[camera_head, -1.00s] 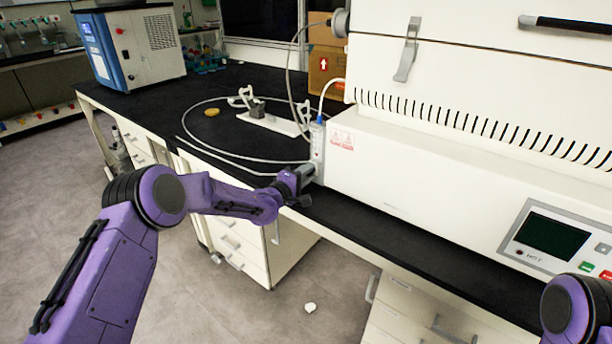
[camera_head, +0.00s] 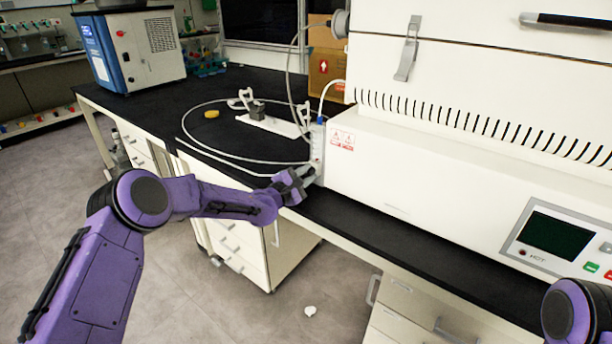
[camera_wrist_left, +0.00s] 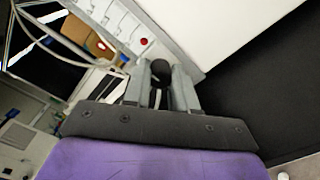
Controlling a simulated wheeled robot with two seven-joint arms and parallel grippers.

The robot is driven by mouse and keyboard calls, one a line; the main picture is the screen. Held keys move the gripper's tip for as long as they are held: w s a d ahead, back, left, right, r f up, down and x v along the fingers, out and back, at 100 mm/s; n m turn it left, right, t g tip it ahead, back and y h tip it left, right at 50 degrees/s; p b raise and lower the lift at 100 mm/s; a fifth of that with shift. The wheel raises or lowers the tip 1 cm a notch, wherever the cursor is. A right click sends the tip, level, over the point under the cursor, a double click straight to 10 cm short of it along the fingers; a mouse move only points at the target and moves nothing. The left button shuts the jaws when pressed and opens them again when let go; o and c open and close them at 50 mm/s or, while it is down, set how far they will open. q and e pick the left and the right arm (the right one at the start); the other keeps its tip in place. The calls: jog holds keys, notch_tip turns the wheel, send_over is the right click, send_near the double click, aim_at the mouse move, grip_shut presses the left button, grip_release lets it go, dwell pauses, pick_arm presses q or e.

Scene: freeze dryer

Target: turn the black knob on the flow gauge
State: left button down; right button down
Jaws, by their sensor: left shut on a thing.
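The flow gauge (camera_head: 317,145) is a narrow pale upright block at the left end of the white machine, on the edge of the black bench. In the left wrist view the gauge (camera_wrist_left: 122,22) shows marks and a red spot on its pale face. My left gripper (camera_head: 311,176) is at the gauge's lower front. In the left wrist view, the gripper's two grey fingers (camera_wrist_left: 163,78) are closed around the black knob (camera_wrist_left: 162,72), whose rounded top shows between them. The fingers hide the knob's sides. My right gripper is out of view; only a purple part of that arm shows at lower right.
The white machine (camera_head: 420,180) fills the space right of the gauge. A thin hose (camera_head: 215,153) loops over the bench left of it. A white stand (camera_head: 272,123) and a yellow item (camera_head: 211,114) lie behind. Floor is open before the bench.

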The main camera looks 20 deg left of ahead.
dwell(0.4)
pick_arm(q)
jog(key=c, duration=0.9)
grip_release()
jog(key=v, duration=1)
jog(key=shift+s+b, duration=0.25)
jog(key=shift+b, duration=0.1)
jog(key=shift+a, duration=0.15)
